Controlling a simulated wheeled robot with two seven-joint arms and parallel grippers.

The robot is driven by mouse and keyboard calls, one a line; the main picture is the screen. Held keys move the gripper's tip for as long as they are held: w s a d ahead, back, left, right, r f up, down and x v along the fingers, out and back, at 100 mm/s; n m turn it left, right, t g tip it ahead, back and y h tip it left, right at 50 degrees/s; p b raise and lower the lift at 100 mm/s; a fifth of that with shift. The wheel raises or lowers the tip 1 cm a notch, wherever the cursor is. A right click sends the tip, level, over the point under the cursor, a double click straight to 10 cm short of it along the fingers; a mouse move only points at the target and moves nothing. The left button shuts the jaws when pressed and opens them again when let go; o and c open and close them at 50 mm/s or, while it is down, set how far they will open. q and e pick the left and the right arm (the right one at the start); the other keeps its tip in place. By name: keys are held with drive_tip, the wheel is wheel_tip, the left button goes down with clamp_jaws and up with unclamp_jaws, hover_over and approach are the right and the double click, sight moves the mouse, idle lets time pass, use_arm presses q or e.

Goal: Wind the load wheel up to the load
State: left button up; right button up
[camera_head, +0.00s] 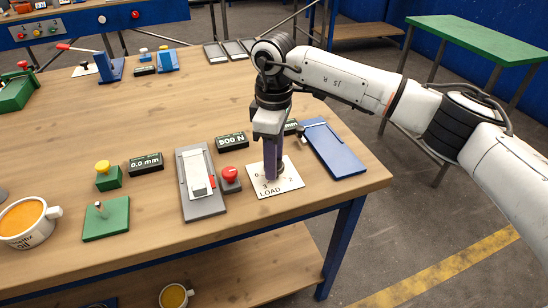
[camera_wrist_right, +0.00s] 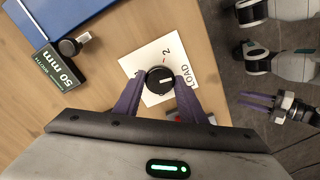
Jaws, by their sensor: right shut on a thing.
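The load wheel, a round black knob (camera_wrist_right: 160,80) with a short white line on its top, stands on the white LOAD card (camera_head: 290,183). The white line lies roughly level in the right wrist view. My right gripper (camera_head: 270,174) points down over the card. Its purple fingers are on both sides of the knob and shut on it, hiding most of it in the head view. A black display (camera_head: 231,141) behind the card reads 500 N. My left gripper (camera_wrist_right: 244,99) shows at the right of the right wrist view, its fingers apart and empty.
A red button (camera_head: 230,175) and a grey slider plate (camera_head: 201,188) stand left of the card. A blue plate (camera_head: 335,148) lies to its right, near the table edge. A 0.0 mm display (camera_head: 146,164), a green block with a yellow button (camera_head: 105,176) and a mug (camera_head: 30,226) are farther left.

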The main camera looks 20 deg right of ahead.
drive_tip(key=o, duration=1.1)
drive_tip(key=shift+c, duration=0.2)
wheel_tip(320, 180, up, 10)
drive_tip(key=shift+r+b, duration=0.2)
drive_tip(key=shift+b, duration=0.2)
